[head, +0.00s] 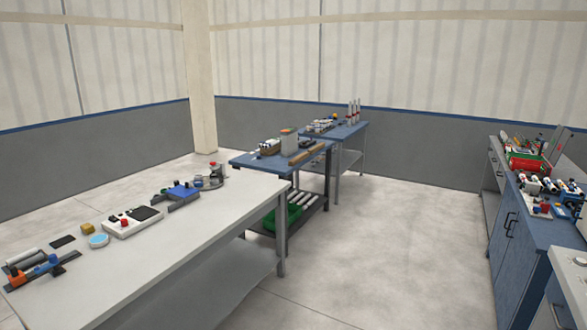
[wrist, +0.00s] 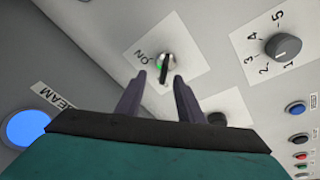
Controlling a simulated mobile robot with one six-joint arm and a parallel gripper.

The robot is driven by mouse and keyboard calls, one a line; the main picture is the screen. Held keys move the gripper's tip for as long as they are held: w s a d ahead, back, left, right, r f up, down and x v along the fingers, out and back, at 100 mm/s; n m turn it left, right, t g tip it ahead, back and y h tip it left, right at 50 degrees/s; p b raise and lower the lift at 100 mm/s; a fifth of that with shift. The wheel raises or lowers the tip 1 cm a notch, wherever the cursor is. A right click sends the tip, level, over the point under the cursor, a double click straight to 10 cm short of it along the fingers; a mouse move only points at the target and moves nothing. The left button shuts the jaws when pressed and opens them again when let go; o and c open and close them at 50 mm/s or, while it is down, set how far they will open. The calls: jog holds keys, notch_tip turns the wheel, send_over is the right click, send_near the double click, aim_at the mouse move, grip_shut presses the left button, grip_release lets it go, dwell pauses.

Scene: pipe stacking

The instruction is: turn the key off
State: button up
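The key (wrist: 164,68) is a dark, narrow grip in a round metal switch with a green spot, on a white label plate marked "NO" or "ON" (wrist: 143,57); it shows in the wrist view at upper middle. The key grip stands about upright in the picture. My gripper (wrist: 159,79) is open. Its two dark fingertips are on either side of the key's lower end, with gaps visible. I cannot tell whether they are level with the key in depth. The head view shows neither the key nor my gripper.
In the wrist view, a numbered dial (wrist: 284,47) is at right, a blue lit button (wrist: 25,128) at left, and a dark knob (wrist: 216,118) by the right finger. Small buttons (wrist: 300,156) line the right edge. The head view shows a white workbench (head: 190,240) and open floor.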

jog(key=shift+r+p, duration=1.2)
jog(key=shift+r, duration=0.8)
